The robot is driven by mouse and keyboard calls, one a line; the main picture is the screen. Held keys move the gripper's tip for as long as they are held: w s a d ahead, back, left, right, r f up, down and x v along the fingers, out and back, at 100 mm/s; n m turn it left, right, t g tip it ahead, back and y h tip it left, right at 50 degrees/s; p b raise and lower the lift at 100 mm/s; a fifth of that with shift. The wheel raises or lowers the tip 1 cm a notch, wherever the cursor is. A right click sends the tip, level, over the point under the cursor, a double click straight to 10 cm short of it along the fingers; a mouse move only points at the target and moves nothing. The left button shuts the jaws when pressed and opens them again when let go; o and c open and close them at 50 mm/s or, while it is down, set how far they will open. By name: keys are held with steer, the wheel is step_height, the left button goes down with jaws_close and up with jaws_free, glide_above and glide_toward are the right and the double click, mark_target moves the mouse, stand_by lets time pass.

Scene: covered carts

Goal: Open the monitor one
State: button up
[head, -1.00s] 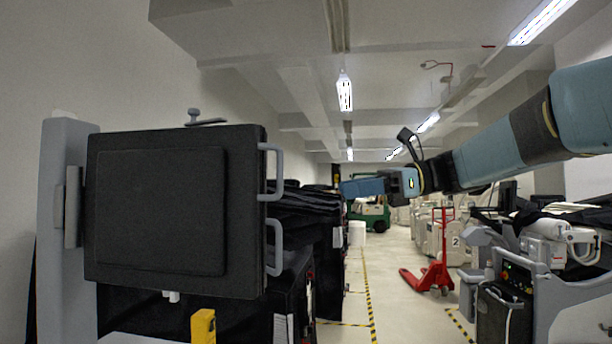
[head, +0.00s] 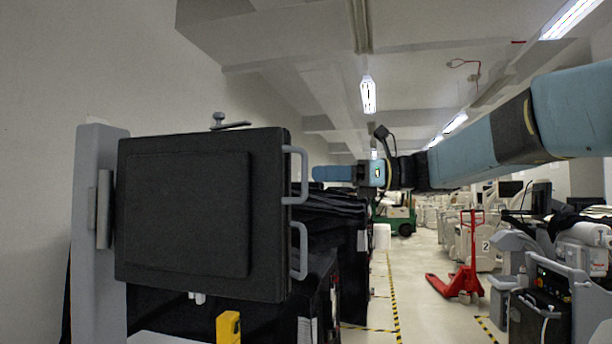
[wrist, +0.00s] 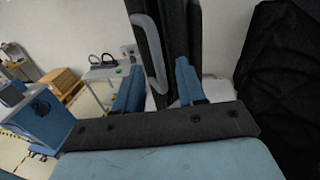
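The monitor (head: 190,215) is a flat black panel at the left of the head view, upright on a grey post (head: 97,230). Two grey handles, an upper one (head: 303,175) and a lower one (head: 303,250), stick out from its right edge. My gripper (head: 316,173) is just right of the upper handle, at about its height. In the wrist view my gripper (wrist: 158,88) has its blue fingers apart. A grey handle (wrist: 148,40) and a dark panel edge show between and beyond the fingers. I cannot tell whether they touch.
Black-covered carts (head: 335,225) stand behind the monitor. A yellow block (head: 228,327) is below it. A red pallet jack (head: 465,270) and grey machines (head: 565,290) stand at the right. The striped aisle floor (head: 415,300) between is clear.

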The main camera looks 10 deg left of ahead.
steer(key=shift+s+a, duration=0.2)
steer(key=shift+a, duration=1.2)
jaws_close()
